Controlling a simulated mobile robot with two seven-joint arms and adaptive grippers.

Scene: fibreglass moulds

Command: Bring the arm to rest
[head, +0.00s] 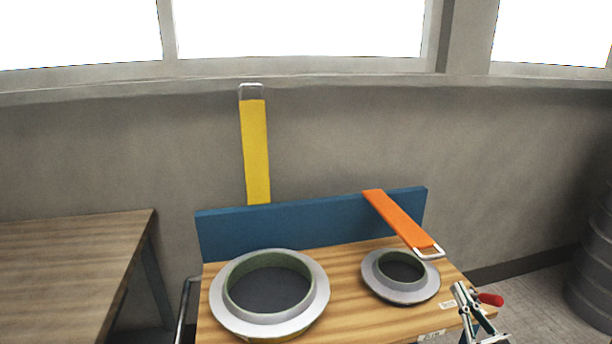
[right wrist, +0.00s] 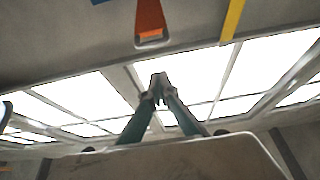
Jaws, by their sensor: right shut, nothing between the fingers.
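My right gripper (head: 461,291) is at the lower right of the head view, by the front right corner of the wooden bench. Its fingers point upward. In the right wrist view its two teal fingers (right wrist: 159,82) meet at the grey tips, shut with nothing between them. No part of my left arm or gripper shows in the head view.
The wooden bench (head: 345,312) bears a large round mould (head: 226,312) and a smaller one (head: 374,283). A blue board (head: 300,228) stands behind, with yellow (head: 256,150) and orange (head: 398,220) straps. A red handle (head: 490,299) is close to my gripper. Another table (head: 70,255) stands left.

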